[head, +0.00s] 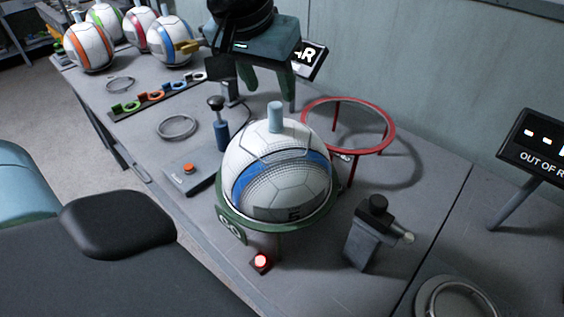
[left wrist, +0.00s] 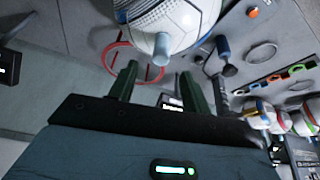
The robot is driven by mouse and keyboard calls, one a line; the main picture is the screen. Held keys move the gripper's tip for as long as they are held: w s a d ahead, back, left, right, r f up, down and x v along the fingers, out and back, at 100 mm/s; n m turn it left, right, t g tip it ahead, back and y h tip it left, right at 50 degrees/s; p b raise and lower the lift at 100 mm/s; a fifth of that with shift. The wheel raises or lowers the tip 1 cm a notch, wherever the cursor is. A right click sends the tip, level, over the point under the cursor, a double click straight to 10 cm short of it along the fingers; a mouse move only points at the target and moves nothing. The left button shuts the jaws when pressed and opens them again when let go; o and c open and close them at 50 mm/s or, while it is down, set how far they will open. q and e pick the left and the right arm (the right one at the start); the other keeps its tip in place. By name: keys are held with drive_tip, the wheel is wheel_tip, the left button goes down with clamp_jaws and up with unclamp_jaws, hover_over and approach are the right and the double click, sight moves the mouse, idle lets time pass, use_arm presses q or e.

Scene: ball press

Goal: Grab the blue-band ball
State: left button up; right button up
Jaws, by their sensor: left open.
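A white ball with a blue band (head: 281,172) sits on a green ring stand (head: 231,232), a pale blue peg (head: 275,117) upright on its top. The left wrist view shows this ball (left wrist: 172,18) and its peg (left wrist: 161,48) ahead of the fingers. My left gripper (head: 271,97) is open and empty, behind and above the ball, apart from it. Its two green fingers also show in the left wrist view (left wrist: 157,80). Another ball with a blue band (head: 170,40) stands in the back-left group. My right gripper is not in view.
An empty red ring stand (head: 390,137) is right of the ball. A dark device with a nozzle (head: 372,235) stands front right. A lever (head: 221,125) and a box with an orange button (head: 188,170) are on the left. A red light (head: 262,260) glows in front.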

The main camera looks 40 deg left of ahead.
sight(274, 106)
use_arm(q)
drive_tip(key=shift+a+f, duration=0.1)
drive_tip(key=shift+f, duration=0.45)
drive_tip(key=shift+x, duration=0.8)
drive_tip(key=shift+b+x, duration=0.6)
drive_tip(key=shift+x, duration=2)
clamp_jaws()
drive_tip(key=shift+r, duration=0.1)
